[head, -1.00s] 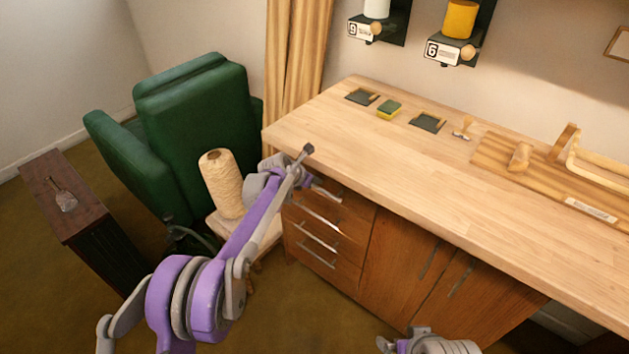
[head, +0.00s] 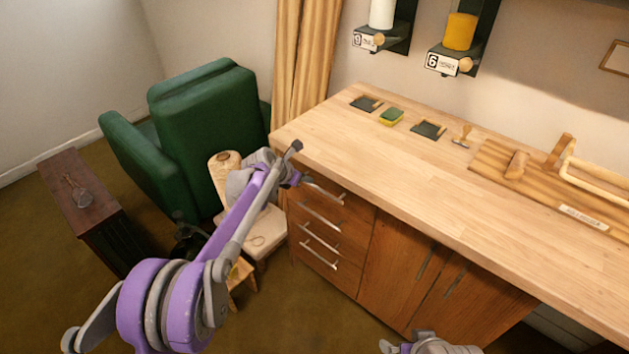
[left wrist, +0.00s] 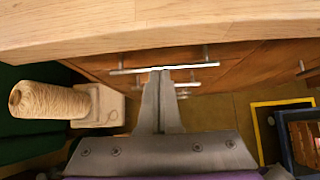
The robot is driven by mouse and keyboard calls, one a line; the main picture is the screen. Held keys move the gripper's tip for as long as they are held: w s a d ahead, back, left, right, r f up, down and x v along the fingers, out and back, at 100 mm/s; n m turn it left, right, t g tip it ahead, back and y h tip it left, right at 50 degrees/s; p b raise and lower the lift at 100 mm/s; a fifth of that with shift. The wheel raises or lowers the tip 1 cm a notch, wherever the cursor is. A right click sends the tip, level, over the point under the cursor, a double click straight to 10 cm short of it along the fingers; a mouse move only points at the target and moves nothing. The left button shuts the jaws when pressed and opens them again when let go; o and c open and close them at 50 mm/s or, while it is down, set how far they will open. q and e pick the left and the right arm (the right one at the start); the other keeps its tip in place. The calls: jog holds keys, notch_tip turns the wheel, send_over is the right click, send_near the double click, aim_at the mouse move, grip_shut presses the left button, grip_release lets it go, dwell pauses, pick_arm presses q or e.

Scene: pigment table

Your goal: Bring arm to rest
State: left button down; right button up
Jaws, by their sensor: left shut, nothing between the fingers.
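My left gripper (left wrist: 160,75) is shut and empty, its two fingers together in the left wrist view. They point towards the drawer handles (left wrist: 165,68), below the worktop's edge; I cannot tell the exact gap. In the head view my left arm reaches from the lower left to the drawer side of the table (head: 440,180). Its gripper (head: 300,179) is small there and partly hidden behind the arm's end. Only a grey and purple piece of my right arm (head: 425,343) shows at the bottom edge; its fingers are out of view.
A green armchair (head: 205,130) and dark cabinet (head: 75,185) stand at the left. Near the worktop's back lie a sponge (head: 391,116) and dark pads. Its front stretch is clear.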

pick_arm(q)
jog(key=s+a+r+m+y+p, duration=0.1)
jog(key=s+a+r+m, duration=0.2)
jog(key=s, duration=0.4)
jog(key=s+a+r+m+g+y+p, duration=0.1)
jog(key=s+r+m, duration=0.3)
jog(key=s+m, duration=0.25)
jog(key=s+a+r+m+y+p, duration=0.1)
jog(key=s+a+r+m, duration=0.2)
jog(key=s, duration=0.4)
pick_arm(e)
notch_tip(320, 180, up, 7)
jog(key=w+p, duration=0.1)
jog(key=p, duration=0.2)
jog(key=shift+w+r, duration=0.15)
pick_arm(q)
jog(key=s+a+f+m+y, duration=0.1)
jog(key=s+a+f+m, duration=0.1)
jog(key=s+m, duration=0.6)
jog(key=s+a+f+m+y, duration=0.1)
jog(key=s+m, duration=0.6)
jog(key=s, duration=0.9)
jog(key=a+f, duration=0.1)
jog(key=a, duration=0.1)
jog(key=shift+a+m+g+y, duration=0.3)
jog(key=shift+a+m, duration=0.05)
jog(key=shift+a, duration=0.05)
pick_arm(e)
jog(key=shift+c, duration=0.3)
